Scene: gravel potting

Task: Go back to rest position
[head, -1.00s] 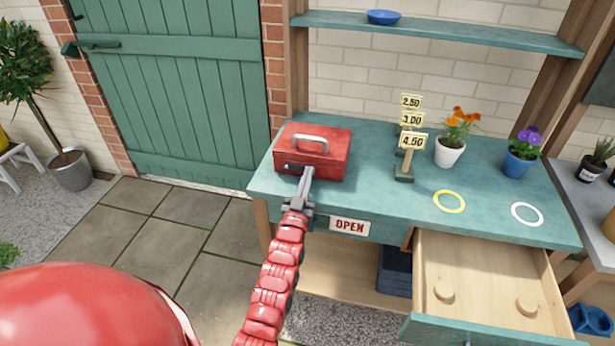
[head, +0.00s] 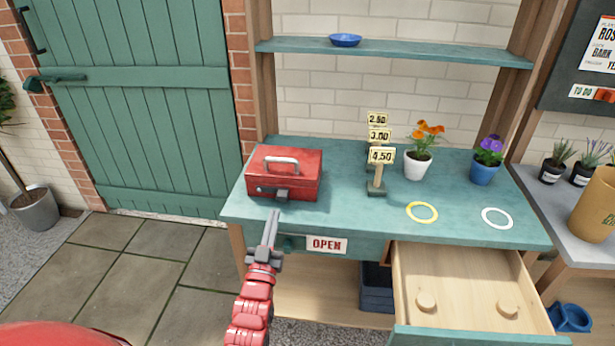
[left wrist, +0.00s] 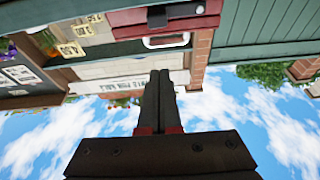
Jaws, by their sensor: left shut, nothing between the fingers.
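My left gripper (head: 270,226) is shut and empty. In the head view it is in front of the table's front edge, below and apart from the red cash box (head: 284,174), whose lid is down. In the left wrist view the closed fingers (left wrist: 158,85) point toward the red box (left wrist: 160,18) and its pale handle, which appear at the top. My right gripper is not in view.
The teal table (head: 330,205) carries price signs (head: 381,156), an orange-flowered white pot (head: 418,165), a purple-flowered blue pot (head: 484,173), a yellow ring (head: 422,212) and a white ring (head: 497,218). An open drawer (head: 465,280) juts out at the front right.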

